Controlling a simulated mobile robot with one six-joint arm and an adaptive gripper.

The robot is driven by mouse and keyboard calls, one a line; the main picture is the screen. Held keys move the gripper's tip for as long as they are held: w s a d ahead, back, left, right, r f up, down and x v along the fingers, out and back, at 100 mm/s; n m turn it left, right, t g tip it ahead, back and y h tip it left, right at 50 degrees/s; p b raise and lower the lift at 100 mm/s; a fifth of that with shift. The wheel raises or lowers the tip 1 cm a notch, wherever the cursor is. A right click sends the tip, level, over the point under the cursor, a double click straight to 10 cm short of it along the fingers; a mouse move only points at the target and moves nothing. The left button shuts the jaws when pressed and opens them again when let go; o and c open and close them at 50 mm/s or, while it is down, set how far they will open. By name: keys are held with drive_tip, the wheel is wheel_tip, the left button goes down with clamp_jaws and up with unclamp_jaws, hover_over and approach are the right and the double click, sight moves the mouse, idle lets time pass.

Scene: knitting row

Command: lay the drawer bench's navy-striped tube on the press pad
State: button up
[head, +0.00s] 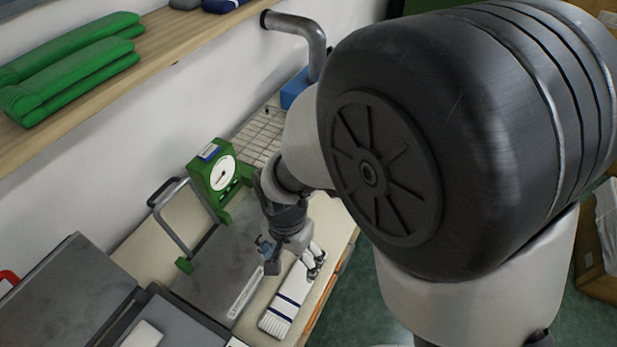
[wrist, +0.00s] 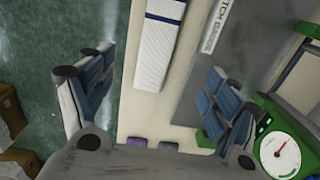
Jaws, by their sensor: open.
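The navy-striped tube (head: 287,302) is a flat white folded piece with navy bands near its end. It lies on the pale bench top beside a grey plate in the head view. In the wrist view the tube (wrist: 158,48) shows white and ribbed, with a navy band at the top edge. My gripper (head: 290,258) is open over the tube's far end. In the wrist view my gripper (wrist: 155,88) has its fingers spread, one on each side of the tube's line, with nothing between them held. I cannot tell for certain which surface is the press pad.
A green dial gauge (head: 219,180) stands behind the grey plate (head: 215,268); it also shows in the wrist view (wrist: 280,150). Grey flat-topped equipment (head: 66,290) stands at lower left. Green folded pieces (head: 75,65) lie on a wall shelf. Cardboard boxes (wrist: 8,115) stand on the floor.

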drive_tip(key=b, duration=0.3)
hover_over(295, 287)
wheel_tip(295, 287, down, 10)
drive_tip(key=shift+s+a+f, duration=0.1)
drive_tip(key=shift+a+f, duration=0.05)
drive_tip(key=shift+f, duration=0.05)
drive_tip(key=shift+f+b, duration=1.2)
drive_tip(key=shift+f, duration=1.7)
drive_tip(key=c, duration=0.9)
drive_tip(key=shift+r, duration=0.15)
